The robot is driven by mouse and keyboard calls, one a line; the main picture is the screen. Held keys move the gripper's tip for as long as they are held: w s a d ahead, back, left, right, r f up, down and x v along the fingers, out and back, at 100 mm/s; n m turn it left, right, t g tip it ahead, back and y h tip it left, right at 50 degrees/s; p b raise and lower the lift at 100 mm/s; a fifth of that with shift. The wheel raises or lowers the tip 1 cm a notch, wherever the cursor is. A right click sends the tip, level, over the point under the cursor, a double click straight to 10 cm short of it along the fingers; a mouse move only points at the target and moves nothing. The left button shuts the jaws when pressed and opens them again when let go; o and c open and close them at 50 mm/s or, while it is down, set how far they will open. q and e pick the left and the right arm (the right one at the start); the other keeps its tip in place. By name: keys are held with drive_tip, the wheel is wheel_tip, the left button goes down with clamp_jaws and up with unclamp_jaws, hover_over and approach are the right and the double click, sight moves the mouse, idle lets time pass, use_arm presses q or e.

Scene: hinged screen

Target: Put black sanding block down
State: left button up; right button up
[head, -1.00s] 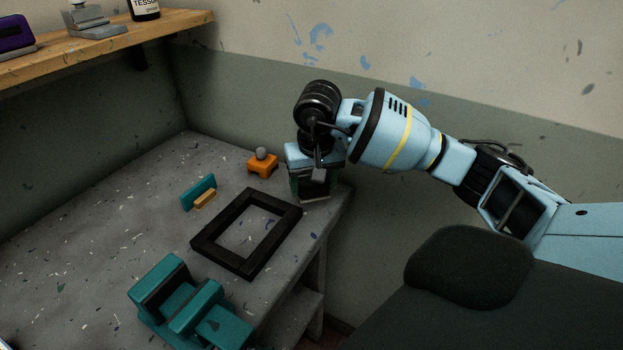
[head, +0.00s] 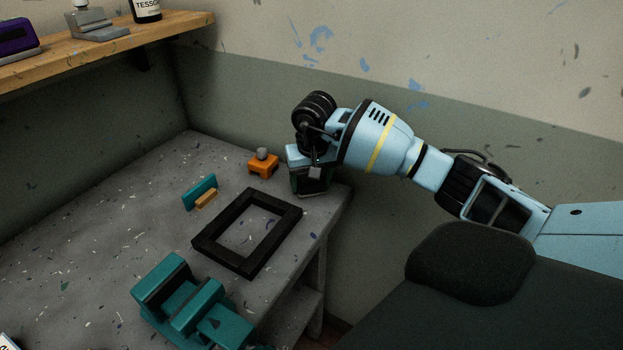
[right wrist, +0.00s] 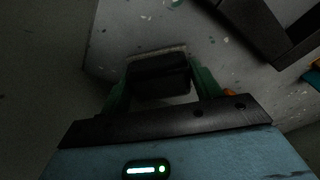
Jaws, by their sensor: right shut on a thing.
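The black sanding block (right wrist: 158,76) is between the two green fingers of my right gripper (right wrist: 162,88) in the right wrist view. A pale strip shows along the block's far edge. In the head view my right gripper (head: 311,184) points down at the back right corner of the grey worktable (head: 110,215). It is shut on the block, which is mostly hidden there by the fingers and wrist. The block is at or very close to the tabletop; I cannot tell whether it touches. My left gripper is not in view.
A black square frame (head: 223,255) lies just left of the gripper. An orange block with a grey knob (head: 263,166) stands behind it. A teal and tan piece (head: 199,192) and a teal vise-like fixture (head: 183,295) are further left and front.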

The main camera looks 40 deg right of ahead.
sight(313, 183)
drive_tip(key=shift+f, duration=0.15)
drive_tip(key=o, duration=1)
drive_tip(key=shift+c, duration=0.2)
wheel_tip(313, 183, up, 12)
drive_tip(key=s, duration=0.1)
drive_tip(key=shift+s+a, duration=0.3)
drive_tip(key=shift+a, duration=0.1)
